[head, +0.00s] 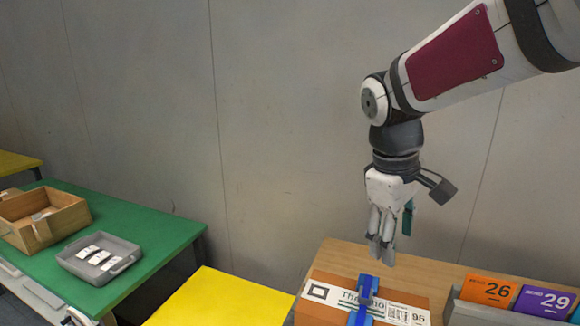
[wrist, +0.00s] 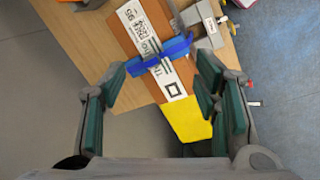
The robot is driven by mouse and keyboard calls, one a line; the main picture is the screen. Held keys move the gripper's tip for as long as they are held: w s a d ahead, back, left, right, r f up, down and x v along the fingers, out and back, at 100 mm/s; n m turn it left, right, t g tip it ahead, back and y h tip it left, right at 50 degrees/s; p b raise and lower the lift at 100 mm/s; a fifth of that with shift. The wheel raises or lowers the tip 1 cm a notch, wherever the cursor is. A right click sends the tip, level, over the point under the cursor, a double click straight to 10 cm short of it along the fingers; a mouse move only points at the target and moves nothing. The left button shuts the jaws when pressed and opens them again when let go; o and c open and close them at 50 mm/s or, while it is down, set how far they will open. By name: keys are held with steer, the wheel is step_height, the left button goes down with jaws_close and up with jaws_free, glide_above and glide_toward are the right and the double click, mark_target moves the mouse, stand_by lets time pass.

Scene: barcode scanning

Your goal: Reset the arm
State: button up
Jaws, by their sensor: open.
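My gripper (head: 387,250) hangs pointing down above the wooden table at the right of the head view. In the wrist view my gripper (wrist: 165,105) has its two green-padded fingers spread wide apart with nothing between them. Below it a brown box (head: 318,283) lies on the table, with a white label strip (head: 328,295) on top; the box also shows in the wrist view (wrist: 124,38). A blue object (head: 362,292) sits across the label, and it shows in the wrist view (wrist: 163,54) as apart from the fingers.
A holder (head: 465,312) with orange (head: 487,290) and purple (head: 543,301) cards stands right of the box. A yellow surface (head: 215,298) is left of it. A green table (head: 140,220) holds a wooden crate (head: 62,222) and a grey tray (head: 122,248). A grey wall (head: 290,130) stands behind.

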steer(key=s+d+m+t+y, duration=0.1)
steer(key=s+m+t, duration=0.3)
steer(key=s, duration=1.3)
steer(key=m+y, duration=0.1)
steer(key=m, duration=0.2)
steer(key=shift+s+r+m, duration=0.3)
steer(key=shift+r, duration=0.05)
steer(key=shift+d, duration=0.1)
